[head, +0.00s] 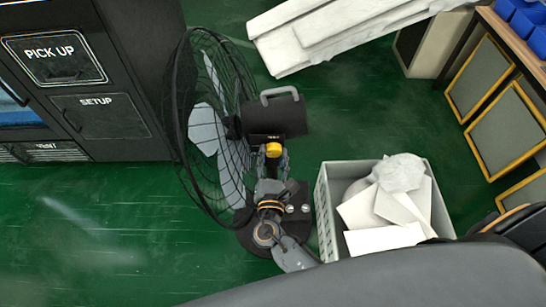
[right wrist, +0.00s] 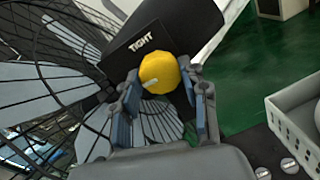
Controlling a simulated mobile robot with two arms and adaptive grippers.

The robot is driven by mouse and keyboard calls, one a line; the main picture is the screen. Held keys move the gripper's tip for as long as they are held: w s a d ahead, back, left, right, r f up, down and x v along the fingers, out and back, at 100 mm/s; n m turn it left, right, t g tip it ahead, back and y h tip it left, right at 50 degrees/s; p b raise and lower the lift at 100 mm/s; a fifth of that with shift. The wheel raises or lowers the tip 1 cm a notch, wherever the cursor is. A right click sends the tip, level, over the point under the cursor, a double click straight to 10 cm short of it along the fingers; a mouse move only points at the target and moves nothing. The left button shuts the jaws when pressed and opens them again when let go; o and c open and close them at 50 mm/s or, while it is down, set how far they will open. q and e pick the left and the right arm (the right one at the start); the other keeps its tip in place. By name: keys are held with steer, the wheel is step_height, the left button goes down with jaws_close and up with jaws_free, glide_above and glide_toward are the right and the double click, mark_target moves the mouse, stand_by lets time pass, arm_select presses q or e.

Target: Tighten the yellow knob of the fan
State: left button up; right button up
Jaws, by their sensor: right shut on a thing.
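The yellow knob (head: 273,149) sits on the side of the fan's neck, below the dark motor housing (head: 276,114). The fan (head: 207,135) stands on the green floor with its black cage facing left. My right gripper (head: 272,163) reaches up to the knob from below. In the right wrist view the knob (right wrist: 160,73) lies between the two fingers of the gripper (right wrist: 164,92), which are shut on its sides. My left gripper is not in view.
A grey crate (head: 329,214) with white sheets and crumpled material stands close to the right of the fan. A black vending machine (head: 140,80) stands at the left. White slabs (head: 340,30) lie behind. Green floor is open at the lower left.

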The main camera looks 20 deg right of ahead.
steer(key=m+b, duration=0.3)
steer(key=m, duration=0.1)
steer(key=shift+f, duration=0.15)
steer(key=m+b, duration=0.3)
steer(key=shift+m, duration=0.4)
steer(key=m+b, duration=0.4)
steer(key=shift+y, duration=0.4)
steer(key=shift+r+m+b, duration=0.25)
steer(key=shift+m+b, duration=0.65)
steer(key=shift+m, duration=0.4)
steer(key=o, duration=1.2)
steer(key=shift+c, duration=0.2)
steer(key=shift+s, duration=0.1)
